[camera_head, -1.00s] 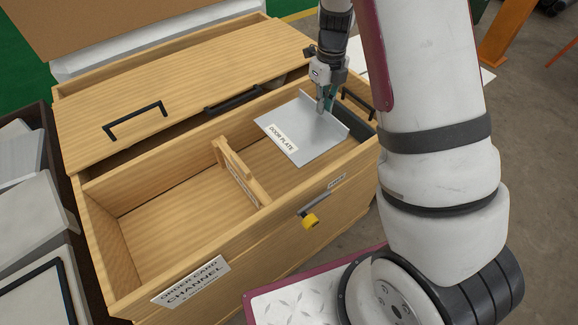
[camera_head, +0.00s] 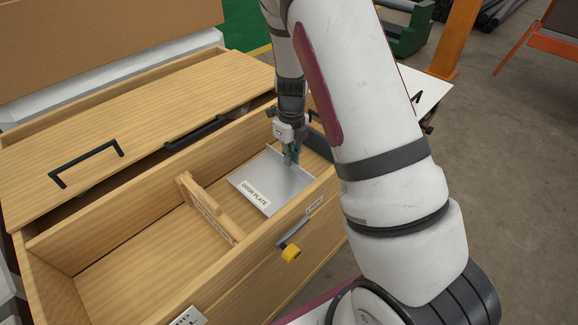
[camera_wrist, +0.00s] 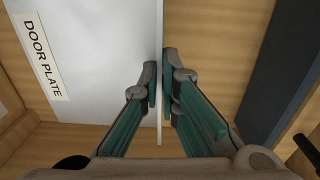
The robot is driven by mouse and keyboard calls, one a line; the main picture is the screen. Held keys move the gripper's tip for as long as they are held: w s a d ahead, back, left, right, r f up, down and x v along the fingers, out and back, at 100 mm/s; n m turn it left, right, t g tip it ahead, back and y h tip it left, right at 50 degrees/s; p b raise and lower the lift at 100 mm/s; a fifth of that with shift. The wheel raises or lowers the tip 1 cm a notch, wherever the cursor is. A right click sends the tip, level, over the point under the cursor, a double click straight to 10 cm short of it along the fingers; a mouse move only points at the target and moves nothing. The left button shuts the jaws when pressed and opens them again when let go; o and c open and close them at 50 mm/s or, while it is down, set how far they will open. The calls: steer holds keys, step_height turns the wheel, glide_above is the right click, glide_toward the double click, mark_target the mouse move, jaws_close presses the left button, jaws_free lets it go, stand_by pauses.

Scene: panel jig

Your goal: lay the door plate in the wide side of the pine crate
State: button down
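The door plate (camera_head: 262,187) is a grey metal sheet with an upright flange and a "DOOR PLATE" label; it also shows in the wrist view (camera_wrist: 105,65). It is inside the right-hand compartment of the pine crate (camera_head: 245,292), roughly level. I cannot tell whether it touches the floor. My gripper (camera_head: 290,160) points down over the plate. In the wrist view, its teal-padded fingers (camera_wrist: 159,88) close on the flange from both sides. A wooden divider (camera_head: 208,210) separates this compartment from the longer-looking left-hand one, which is empty where visible.
A wooden lid (camera_head: 120,115) with black handles covers the crate's far part. A dark strip (camera_wrist: 268,75) runs beside the plate. My arm hides the crate's right end.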

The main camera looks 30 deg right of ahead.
step_height(320, 180, down, 3)
steer(key=shift+r+b, duration=0.1)
steer(key=shift+b, duration=0.3)
steer(key=c, duration=1.8)
jaws_free()
